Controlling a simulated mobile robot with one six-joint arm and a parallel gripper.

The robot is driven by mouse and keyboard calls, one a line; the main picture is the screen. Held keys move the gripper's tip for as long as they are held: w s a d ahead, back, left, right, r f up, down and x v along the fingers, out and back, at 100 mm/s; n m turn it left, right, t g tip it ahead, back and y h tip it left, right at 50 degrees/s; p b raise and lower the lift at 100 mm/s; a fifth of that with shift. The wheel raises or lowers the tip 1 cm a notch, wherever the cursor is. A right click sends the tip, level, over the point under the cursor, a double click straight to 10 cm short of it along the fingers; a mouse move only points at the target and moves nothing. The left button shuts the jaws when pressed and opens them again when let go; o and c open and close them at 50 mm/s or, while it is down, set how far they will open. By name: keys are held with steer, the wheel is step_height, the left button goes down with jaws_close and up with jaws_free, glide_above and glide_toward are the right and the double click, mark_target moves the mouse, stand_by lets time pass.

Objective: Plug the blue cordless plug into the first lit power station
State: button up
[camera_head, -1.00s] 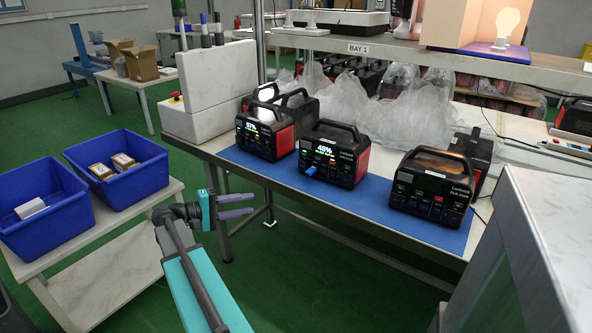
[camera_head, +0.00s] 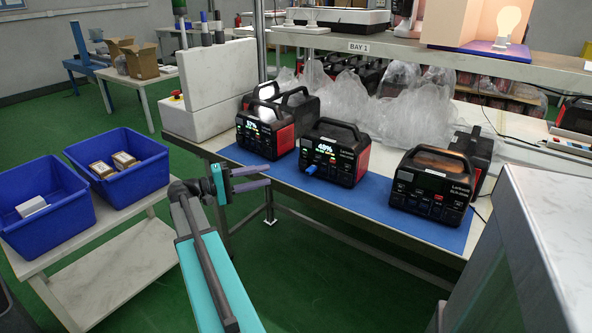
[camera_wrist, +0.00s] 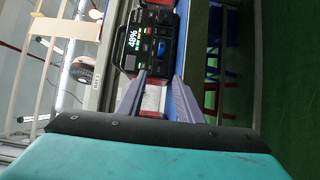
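Three black power stations stand in a row on the blue mat (camera_head: 420,228). The left one (camera_head: 262,128) has a lit screen, and the middle one (camera_head: 335,152) is lit and reads 48%. The right one (camera_head: 432,187) has a dark screen. The blue plug (camera_head: 311,169) sits at the lower left front of the middle station; it also shows in the wrist view (camera_wrist: 161,47). My gripper (camera_head: 268,176) is open and empty, left of the plug and in front of the table edge. In the wrist view, my gripper's fingers (camera_wrist: 159,79) are apart, pointing toward the middle station.
Two blue bins (camera_head: 113,168) with small boxes stand on a low white table at left. A white block (camera_head: 197,88) stands at the table's left end. Clear plastic bags (camera_head: 400,95) lie behind the stations. A grey cabinet (camera_head: 530,240) stands at the right.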

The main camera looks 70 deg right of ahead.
mark_target(303, 167)
steer(key=x, duration=1.2)
steer(key=shift+s+d+b, duration=0.1)
steer(key=shift+d+b, duration=0.05)
steer(key=shift+b, duration=0.15)
steer(key=shift+c, duration=0.2)
steer(key=c, duration=0.6)
